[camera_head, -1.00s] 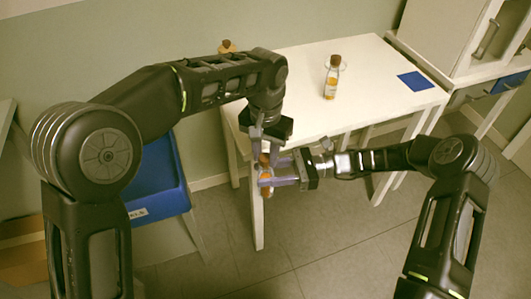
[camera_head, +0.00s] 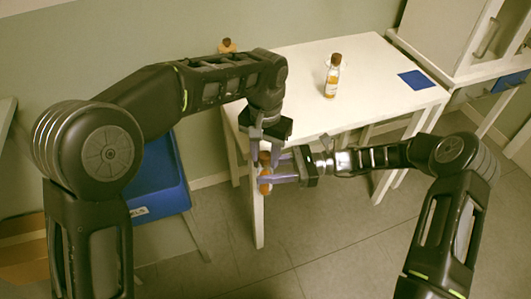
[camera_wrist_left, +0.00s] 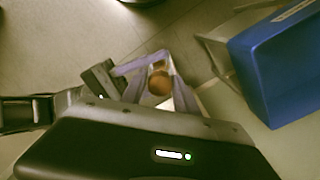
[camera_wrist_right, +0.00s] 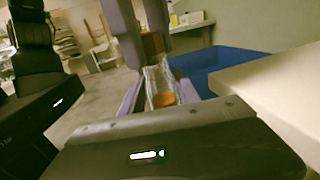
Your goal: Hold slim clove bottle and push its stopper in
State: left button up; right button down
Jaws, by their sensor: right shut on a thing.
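The slim clove bottle (camera_wrist_right: 160,80) is clear glass with an orange patch low inside. It is held off the table, in front of its left edge. My right gripper (camera_head: 274,168) is shut on the bottle from the right. A brown stopper (camera_wrist_right: 152,42) sits at the bottle's top; I cannot tell how deep it is. In the left wrist view the stopper (camera_wrist_left: 159,83) lies between the fingers of my left gripper (camera_head: 266,143). The left fingers reach down from above, apart, on either side of the stopper. Their contact with it is unclear.
Another bottle with orange content and a brown stopper (camera_head: 332,78) stands on the white table (camera_head: 290,75). A blue mat (camera_head: 416,80) lies at its right. A further brown stopper (camera_head: 227,45) shows behind my left arm. A blue bin (camera_head: 160,185) stands left of the table.

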pick_arm(q)
jog(key=shift+r, duration=0.15)
jog(key=o, duration=0.6)
jog(key=shift+d, duration=0.1)
jog(key=shift+c, duration=0.2)
notch_tip(320, 180, up, 8)
jog(key=shift+f, duration=0.25)
dwell(0.5)
